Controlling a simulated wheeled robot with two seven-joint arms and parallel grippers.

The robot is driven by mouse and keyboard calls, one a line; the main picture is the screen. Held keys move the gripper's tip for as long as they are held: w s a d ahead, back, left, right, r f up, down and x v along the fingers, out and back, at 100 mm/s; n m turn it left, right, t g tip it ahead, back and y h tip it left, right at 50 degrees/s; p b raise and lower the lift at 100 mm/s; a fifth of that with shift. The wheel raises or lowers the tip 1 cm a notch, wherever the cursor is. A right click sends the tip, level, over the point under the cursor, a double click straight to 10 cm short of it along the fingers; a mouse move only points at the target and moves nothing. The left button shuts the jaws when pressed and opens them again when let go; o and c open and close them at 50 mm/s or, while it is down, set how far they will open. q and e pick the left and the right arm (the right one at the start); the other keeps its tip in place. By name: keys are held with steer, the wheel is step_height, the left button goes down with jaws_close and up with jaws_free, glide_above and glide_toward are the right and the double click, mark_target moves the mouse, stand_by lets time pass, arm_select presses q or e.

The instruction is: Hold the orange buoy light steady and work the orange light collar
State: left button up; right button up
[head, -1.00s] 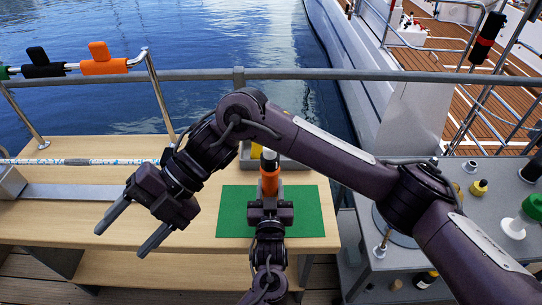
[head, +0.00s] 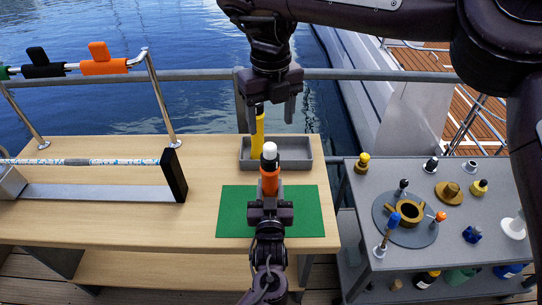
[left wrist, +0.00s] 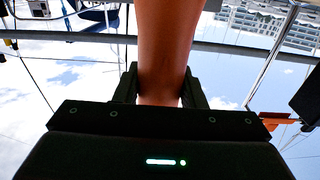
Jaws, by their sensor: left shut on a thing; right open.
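The orange buoy light (head: 269,184) stands upright above the green mat, with a white top (head: 269,151). My left gripper (head: 270,207) is shut on its lower part. In the left wrist view the orange body (left wrist: 166,45) rises between the two fingers (left wrist: 160,88). I cannot make out the orange light collar as a separate part. My right gripper (head: 273,114) is open and points down above the grey tray, beyond the buoy light. Its left finger is at the top of a yellow piece (head: 257,134) in the picture; I cannot tell whether they touch.
The grey tray (head: 300,162) lies behind the green mat (head: 309,212) on the wooden table. A measuring rod and black upright block (head: 174,175) are at the left. A grey side table (head: 352,196) at the right holds a round fixture and several knobs. A rail runs behind.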

mark_target(271, 148)
step_height(271, 148, down, 12)
steer(key=shift+r, duration=0.1)
stand_by(0.5)
steer(key=c, duration=1)
